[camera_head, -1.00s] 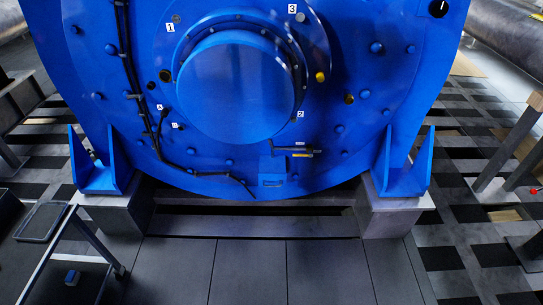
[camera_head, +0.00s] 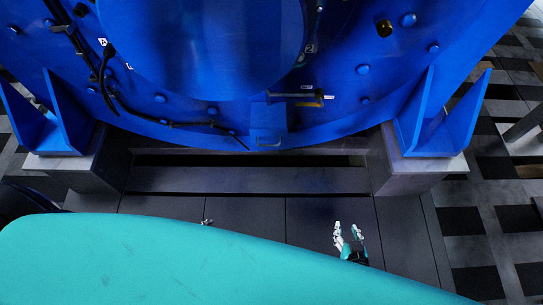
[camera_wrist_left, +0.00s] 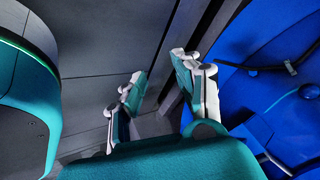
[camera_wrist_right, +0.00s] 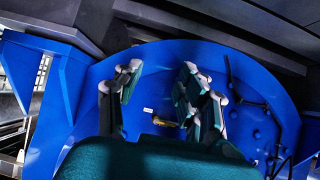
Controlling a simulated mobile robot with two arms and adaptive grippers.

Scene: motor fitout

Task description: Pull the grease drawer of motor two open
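The blue motor (camera_head: 200,120) fills the top of the head view. My left gripper (camera_head: 206,222) is mostly hidden behind my teal arm in the head view. In the left wrist view its fingers (camera_wrist_left: 160,82) are apart with nothing between them.
A label and a yellow-and-grey fitting (camera_head: 305,99) sit just above and right of the drawer. A black cable (camera_head: 105,85) runs down the motor's left side. Blue brackets on grey blocks (camera_head: 425,165) flank the motor. Dark floor plates (camera_head: 310,220) lie in front.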

